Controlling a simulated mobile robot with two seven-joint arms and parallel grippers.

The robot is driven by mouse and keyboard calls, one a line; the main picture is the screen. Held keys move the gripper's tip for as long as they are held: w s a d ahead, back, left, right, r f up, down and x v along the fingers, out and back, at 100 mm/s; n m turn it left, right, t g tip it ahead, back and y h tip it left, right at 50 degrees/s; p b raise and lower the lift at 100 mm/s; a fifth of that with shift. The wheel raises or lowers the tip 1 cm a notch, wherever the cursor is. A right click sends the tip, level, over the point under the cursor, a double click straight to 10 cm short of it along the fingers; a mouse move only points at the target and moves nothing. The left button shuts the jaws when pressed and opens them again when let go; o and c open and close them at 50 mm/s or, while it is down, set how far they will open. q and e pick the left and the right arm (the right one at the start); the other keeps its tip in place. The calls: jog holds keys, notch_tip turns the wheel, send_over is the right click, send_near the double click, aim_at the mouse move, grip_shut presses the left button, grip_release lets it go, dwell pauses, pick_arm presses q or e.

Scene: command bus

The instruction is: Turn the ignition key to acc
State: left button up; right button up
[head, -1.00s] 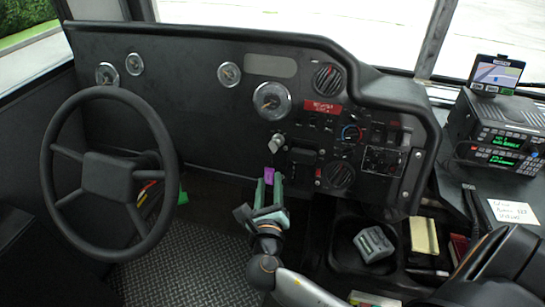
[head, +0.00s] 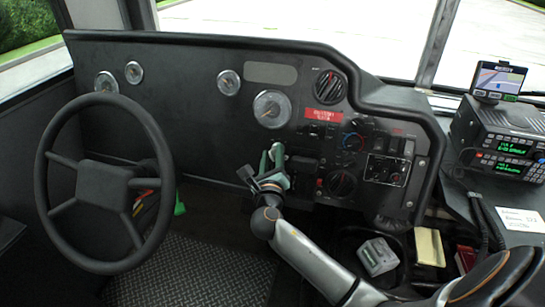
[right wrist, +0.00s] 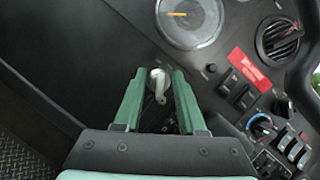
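The ignition key (right wrist: 157,82) is a small silver-grey piece on the black dashboard, below a round gauge. In the right wrist view it shows between the two green fingers of my right gripper (right wrist: 159,78). The fingers are apart, with a gap on each side of the key, so the gripper looks open around it. In the head view my right gripper (head: 272,155) reaches up to the panel and mostly hides the key. Markings around the key, such as acc, cannot be read. My left gripper is not in view.
The steering wheel (head: 103,183) stands left of my right arm. Switches and dials (head: 352,142) and a red label (head: 324,115) are to the right of the key. A radio (head: 502,140) and a tray holding a grey device (head: 378,256) lie farther right.

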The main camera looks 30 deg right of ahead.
jog(key=shift+w, duration=0.1)
jog(key=shift+c, duration=0.3)
grip_shut()
